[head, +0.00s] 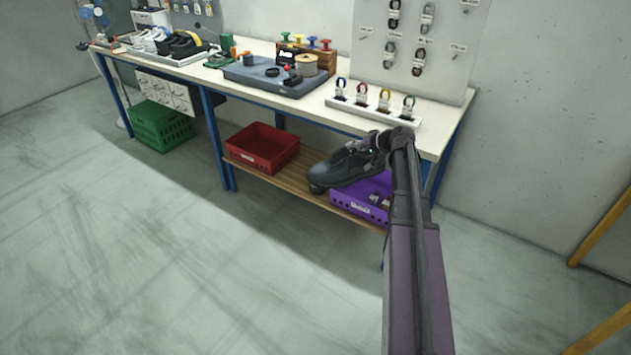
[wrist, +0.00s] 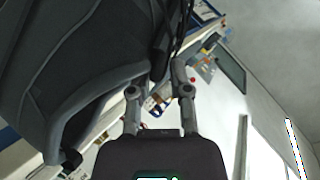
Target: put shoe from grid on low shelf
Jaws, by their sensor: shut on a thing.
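A dark grey shoe (head: 345,166) is held in the head view in front of the workbench, near the low shelf. It also fills the upper left of the wrist view (wrist: 85,70), close to the camera. My gripper (head: 374,142) is shut on the shoe at its upper right end in the head view. In the wrist view my gripper (wrist: 158,85) has its fingers at the shoe's edge. The low wooden shelf (head: 270,182) runs under the bench. The shoe hides part of it, and I cannot tell whether they touch. I cannot make out the grid.
A red crate (head: 262,148) stands on the shelf left of the shoe, and a purple crate (head: 360,205) stands to the right. The bench top (head: 335,92) lies above. A green crate (head: 160,127) is on the floor at left. The floor in front is clear.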

